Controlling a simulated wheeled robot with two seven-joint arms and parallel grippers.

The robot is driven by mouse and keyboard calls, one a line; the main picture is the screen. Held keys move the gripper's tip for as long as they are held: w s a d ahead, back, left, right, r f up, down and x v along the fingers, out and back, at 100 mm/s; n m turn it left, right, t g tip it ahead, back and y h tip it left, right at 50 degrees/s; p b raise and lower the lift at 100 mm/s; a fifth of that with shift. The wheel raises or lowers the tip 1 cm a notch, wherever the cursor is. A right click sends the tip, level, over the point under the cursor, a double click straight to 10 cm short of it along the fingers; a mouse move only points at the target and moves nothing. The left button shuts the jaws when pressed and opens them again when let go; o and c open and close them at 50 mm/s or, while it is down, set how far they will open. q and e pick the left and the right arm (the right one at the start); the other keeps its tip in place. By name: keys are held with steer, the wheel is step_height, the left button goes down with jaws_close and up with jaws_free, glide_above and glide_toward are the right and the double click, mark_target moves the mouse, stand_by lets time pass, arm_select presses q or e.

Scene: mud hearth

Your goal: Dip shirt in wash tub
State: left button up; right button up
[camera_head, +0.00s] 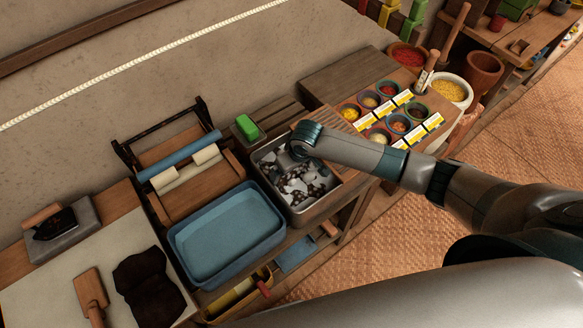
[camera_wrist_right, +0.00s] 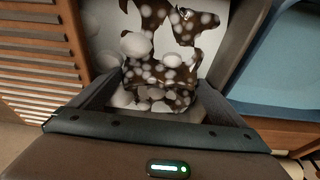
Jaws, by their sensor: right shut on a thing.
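The grey wash tub (camera_head: 272,192) stands near the middle of the head view, holding white suds and brown cloth. The cloth, which I take as the shirt (camera_head: 316,190), is brown with white spots or suds on it. My right gripper (camera_head: 294,158) reaches down into the tub from the right and is shut on the shirt. In the right wrist view the shirt (camera_wrist_right: 165,72) shows between and beyond the fingers of the right gripper (camera_wrist_right: 150,97), amid round white suds. The tub wall (camera_wrist_right: 238,45) is at its right. My left gripper is out of view.
A blue basin (camera_head: 207,283) stands left of the tub, and a green block (camera_head: 248,127) lies behind it. A slatted wooden board (camera_head: 338,124) and several spice bowls are to the right. A dark folded cloth (camera_head: 150,288) and a wooden paddle (camera_head: 90,290) lie at the left.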

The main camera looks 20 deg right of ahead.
step_height(320, 180, up, 2)
steer(key=shift+p, duration=0.65)
steer(key=shift+r+b, duration=0.1)
steer(key=shift+b, duration=0.2)
step_height(320, 180, up, 13)
stand_by(0.3)
